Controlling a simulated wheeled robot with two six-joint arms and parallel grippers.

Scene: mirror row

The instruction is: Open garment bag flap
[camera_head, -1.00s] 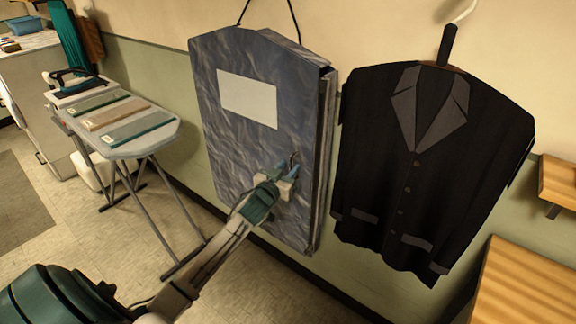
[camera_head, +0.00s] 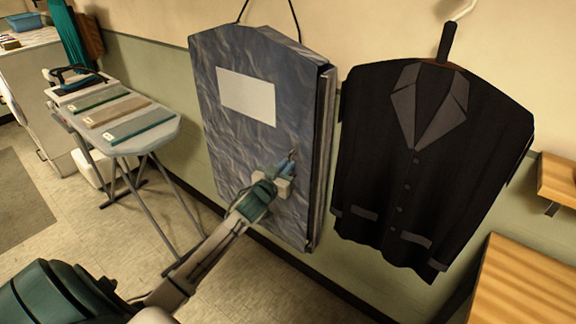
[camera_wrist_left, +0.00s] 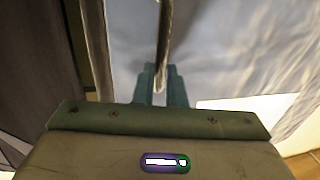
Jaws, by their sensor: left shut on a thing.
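The garment bag (camera_head: 325,150) hangs on the wall by a dark cord. Its blue-grey, wrinkled flap (camera_head: 225,140) carries a blank white panel (camera_head: 246,96) and stands slightly out from the bag along the right edge. My left gripper (camera_head: 289,168) is at the flap's lower right, shut on a thin dark pull (camera_head: 293,153). In the left wrist view the pull (camera_wrist_left: 164,40) runs down between the fingertips (camera_wrist_left: 160,78). The gripper hides part of the flap behind it. The inside of the bag is hidden. My right gripper is not in view.
A black jacket (camera_head: 420,170) hangs close to the right of the bag. A wooden surface (camera_head: 525,285) and a small shelf (camera_head: 556,182) are at the right edge. An ironing board (camera_head: 150,130) with several folded cloths stands at the left. The floor below the bag is clear.

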